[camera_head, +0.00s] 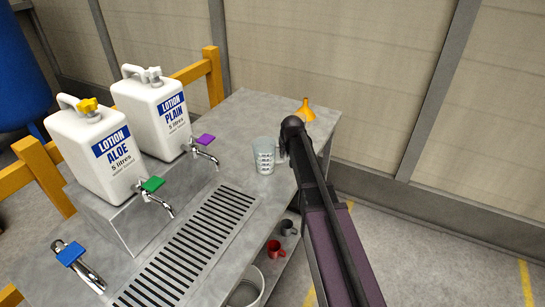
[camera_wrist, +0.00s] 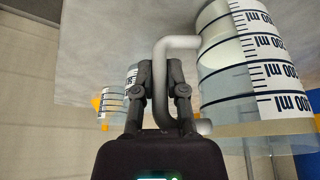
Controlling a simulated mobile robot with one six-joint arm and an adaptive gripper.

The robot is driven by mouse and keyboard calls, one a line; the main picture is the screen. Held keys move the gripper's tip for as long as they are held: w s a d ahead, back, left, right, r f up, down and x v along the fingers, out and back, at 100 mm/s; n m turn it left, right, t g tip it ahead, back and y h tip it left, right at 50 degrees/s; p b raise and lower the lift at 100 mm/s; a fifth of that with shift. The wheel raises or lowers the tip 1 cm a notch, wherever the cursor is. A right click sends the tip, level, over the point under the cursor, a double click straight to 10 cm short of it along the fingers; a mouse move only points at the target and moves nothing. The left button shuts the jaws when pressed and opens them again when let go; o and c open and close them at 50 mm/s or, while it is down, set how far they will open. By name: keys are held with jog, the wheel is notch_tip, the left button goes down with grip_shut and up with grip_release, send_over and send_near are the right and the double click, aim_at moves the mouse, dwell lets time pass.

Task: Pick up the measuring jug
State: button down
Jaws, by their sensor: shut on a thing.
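The measuring jug (camera_head: 264,156) is clear with a white printed ml scale. It stands upright at the bench's right part in the head view, just left of my wrist. In the wrist view the jug (camera_wrist: 250,70) fills the right side, and its pale grey handle (camera_wrist: 178,43) reaches left. My gripper (camera_wrist: 160,72) is shut on this handle, with a finger on either side of its upright bar. In the head view my arm hides the fingers. I cannot tell whether the jug's base touches the bench.
The grey bench (camera_head: 235,125) carries an orange funnel (camera_head: 304,112) behind my wrist. A smaller marked vessel (camera_wrist: 111,103) shows left of my fingers. Lotion containers (camera_head: 95,150) with taps and a drain grate (camera_head: 190,245) lie left. Red (camera_head: 275,249) and dark mugs (camera_head: 288,227) sit below.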

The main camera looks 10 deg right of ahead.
jog(key=shift+r+p, duration=0.45)
jog(key=shift+r+p, duration=1.45)
jog(key=shift+p, duration=0.05)
jog(key=s, duration=0.2)
jog(key=shift+s+d, duration=0.1)
jog(key=shift+s, duration=0.3)
jog(key=s+r+p, duration=0.1)
jog(key=s, duration=1.1)
jog(key=shift+s+d, duration=0.4)
jog(key=shift+s+r, duration=0.1)
jog(key=shift+s, duration=0.1)
